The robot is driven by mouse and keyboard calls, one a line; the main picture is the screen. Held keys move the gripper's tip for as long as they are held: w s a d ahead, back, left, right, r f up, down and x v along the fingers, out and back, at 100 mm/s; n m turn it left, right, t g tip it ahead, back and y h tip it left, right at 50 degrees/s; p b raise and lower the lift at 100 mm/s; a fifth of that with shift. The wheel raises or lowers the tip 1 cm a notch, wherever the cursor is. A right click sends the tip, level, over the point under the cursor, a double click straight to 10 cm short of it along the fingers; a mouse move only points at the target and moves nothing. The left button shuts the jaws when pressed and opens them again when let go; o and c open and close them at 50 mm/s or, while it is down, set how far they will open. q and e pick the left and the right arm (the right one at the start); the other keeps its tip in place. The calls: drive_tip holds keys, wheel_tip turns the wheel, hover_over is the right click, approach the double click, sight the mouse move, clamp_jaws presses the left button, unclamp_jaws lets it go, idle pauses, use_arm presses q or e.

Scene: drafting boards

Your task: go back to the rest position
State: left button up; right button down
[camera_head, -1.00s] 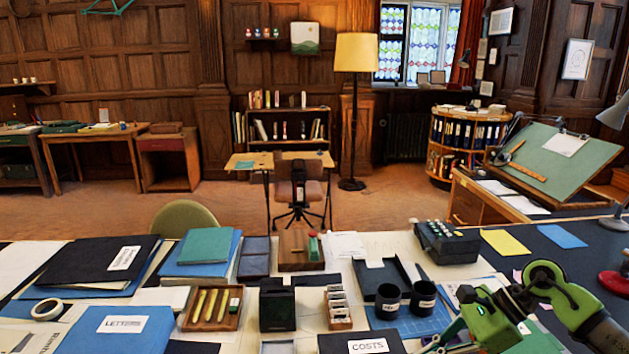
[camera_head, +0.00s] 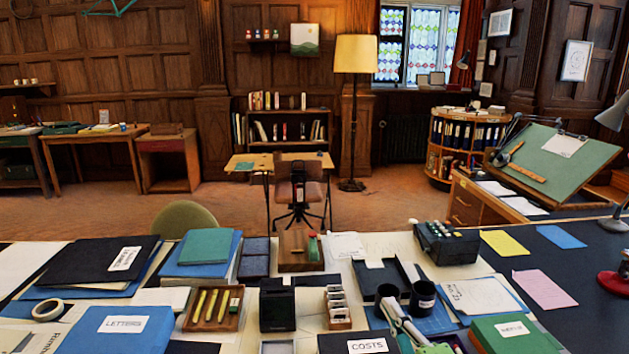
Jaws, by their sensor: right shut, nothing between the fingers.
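My right gripper (camera_head: 405,324) is low in the head view, with its grey fingers together and nothing seen between them. It appears in front of the two dark cups (camera_head: 421,297) and over the blue cutting mat (camera_head: 438,322); I cannot tell whether it touches anything. A bit of its green body shows at the bottom edge. Most of my right arm is out of the picture. My left gripper is not in view.
The desk is crowded. A black COSTS folder (camera_head: 357,343) and a green box file (camera_head: 512,336) flank the gripper. A pencil tray (camera_head: 213,310) and a blue LETTERS folder (camera_head: 115,332) lie left. A pink sheet (camera_head: 544,289) lies on the dark right-hand top, which has free room.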

drive_tip(key=s+d+f+m+g+h, duration=0.35)
drive_tip(key=s+f+m, duration=0.25)
drive_tip(key=f, duration=0.3)
drive_tip(key=s+d+f+m+g+h, duration=0.35)
drive_tip(key=s+f+m, duration=0.2)
drive_tip(key=f, duration=0.25)
drive_tip(key=s+a+f+m+g+y, duration=0.1)
drive_tip(key=s+f+m+g, duration=0.3)
drive_tip(key=s, duration=0.6)
drive_tip(key=s+a+f+m+g+y, duration=0.1)
drive_tip(key=s+f+m+g, duration=0.3)
drive_tip(key=s, duration=0.7)
wheel_tip(320, 180, down, 27)
drive_tip(key=n+g, duration=0.2)
drive_tip(key=s+d+f, duration=0.1)
drive_tip(key=s+f, duration=0.7)
drive_tip(key=s, duration=0.1)
drive_tip(key=s+d+f, duration=0.2)
drive_tip(key=s+f, duration=0.6)
drive_tip(key=s, duration=0.1)
drive_tip(key=shift+d+f+g, duration=0.3)
drive_tip(key=shift+f+g, duration=0.05)
drive_tip(key=shift+g, duration=0.05)
